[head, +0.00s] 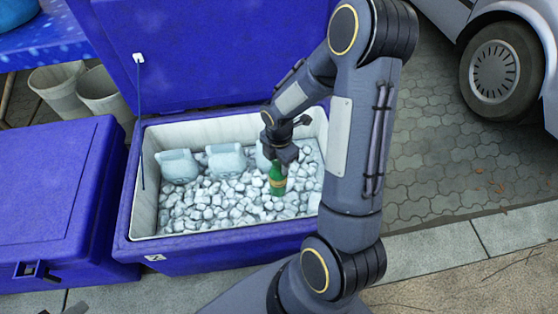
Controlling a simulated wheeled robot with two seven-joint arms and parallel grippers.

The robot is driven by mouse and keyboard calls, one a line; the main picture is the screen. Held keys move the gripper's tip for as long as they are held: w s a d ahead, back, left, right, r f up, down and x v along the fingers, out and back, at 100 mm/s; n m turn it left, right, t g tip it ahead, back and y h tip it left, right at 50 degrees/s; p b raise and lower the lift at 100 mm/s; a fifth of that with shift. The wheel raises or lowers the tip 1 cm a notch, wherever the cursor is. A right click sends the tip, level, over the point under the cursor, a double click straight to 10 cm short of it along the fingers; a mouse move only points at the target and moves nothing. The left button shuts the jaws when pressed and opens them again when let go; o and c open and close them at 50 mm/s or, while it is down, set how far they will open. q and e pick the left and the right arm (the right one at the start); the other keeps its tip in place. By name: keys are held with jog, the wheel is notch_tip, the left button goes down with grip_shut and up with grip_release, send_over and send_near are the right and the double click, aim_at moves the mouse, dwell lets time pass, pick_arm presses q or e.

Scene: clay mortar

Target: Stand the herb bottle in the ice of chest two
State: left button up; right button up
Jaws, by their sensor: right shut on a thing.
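The herb bottle (277,183) is green with a yellowish band and stands roughly upright at the ice, right of the middle of the open chest. My right gripper (279,162) is shut on its upper part from above. The bottle's lower end meets the ice; how deep it sits I cannot tell. The open blue chest (215,258) has a white lining and a small white label on its front, and is filled with ice (215,205). My left gripper is not in view.
Several pale rounded containers (179,166) sit along the back of the ice. The raised lid (200,50) stands behind. A closed blue chest (60,200) is at left, with buckets (103,93) behind it. A car (500,65) is at right. Paving between is clear.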

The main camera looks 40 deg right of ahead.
notch_tip(320, 180, down, 12)
jog(key=b, duration=0.9)
jog(key=shift+f, duration=0.25)
jog(key=shift+f+b, duration=0.65)
jog(key=shift+f, duration=0.15)
jog(key=shift+d, duration=0.2)
jog(key=shift+f, duration=0.45)
jog(key=o, duration=1.5)
jog(key=shift+o, duration=0.2)
notch_tip(320, 180, up, 27)
jog(key=p, duration=2.4)
